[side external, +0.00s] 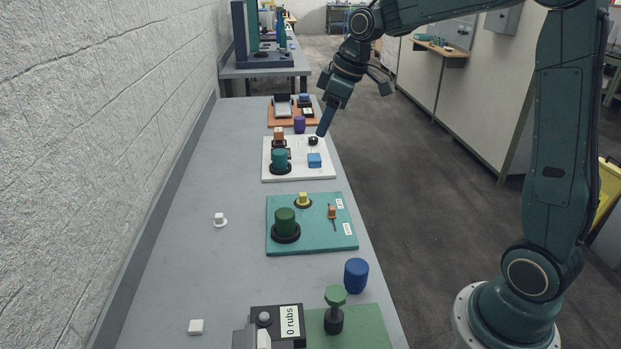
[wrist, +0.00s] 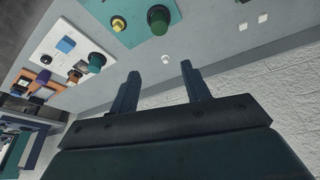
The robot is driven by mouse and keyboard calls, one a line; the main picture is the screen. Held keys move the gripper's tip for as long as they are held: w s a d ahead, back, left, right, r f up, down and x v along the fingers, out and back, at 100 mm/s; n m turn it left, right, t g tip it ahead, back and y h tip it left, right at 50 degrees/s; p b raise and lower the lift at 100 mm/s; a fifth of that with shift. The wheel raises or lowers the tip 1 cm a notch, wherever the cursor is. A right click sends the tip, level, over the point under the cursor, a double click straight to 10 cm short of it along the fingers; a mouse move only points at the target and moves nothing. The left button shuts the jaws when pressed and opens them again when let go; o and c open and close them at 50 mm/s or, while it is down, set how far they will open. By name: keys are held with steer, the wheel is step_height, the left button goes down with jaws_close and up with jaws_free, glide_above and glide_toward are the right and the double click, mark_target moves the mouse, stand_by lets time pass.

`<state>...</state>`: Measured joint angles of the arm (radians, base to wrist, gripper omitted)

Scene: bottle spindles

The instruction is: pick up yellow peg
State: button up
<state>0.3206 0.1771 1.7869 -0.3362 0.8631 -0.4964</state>
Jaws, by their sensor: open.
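The yellow peg (side external: 303,197) stands on a dark round base on the teal board (side external: 322,240), near the board's far edge. It also shows in the wrist view (wrist: 118,23) at the top, out past the fingertips. My gripper (side external: 324,130) is in the air near the right edge of the white board, farther down the bench than the peg and apart from it. In the wrist view my gripper (wrist: 163,75) has its two fingers spread with nothing between them.
A green cylinder (side external: 285,220) and a small orange piece (side external: 332,212) stand on the teal board. The white board (side external: 315,174) holds a teal knob (side external: 280,158) and a blue block (side external: 315,160). A blue cylinder (side external: 356,275) stands nearer. The bench's left side is mostly clear beside the wall.

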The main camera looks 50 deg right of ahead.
steer(key=w+d+f+n+y, duration=0.1)
steer(key=w+d+f, duration=0.4)
steer(key=d+f, duration=0.2)
steer(key=w+d+f+n, duration=0.2)
steer(key=w+d+f, duration=0.4)
steer(key=f, duration=0.5)
steer(key=shift+w+d+f+n+g+y, duration=0.2)
steer(key=shift+d+n+g+y, duration=0.15)
steer(key=shift+d, duration=0.2)
glide_above(303, 194)
steer(key=s+d, duration=0.2)
steer(key=f, duration=0.7)
steer(key=shift+a+f, duration=0.25)
steer(key=shift+f, duration=0.15)
steer(key=shift+x, duration=2.65)
steer(key=shift+w+d, duration=0.15)
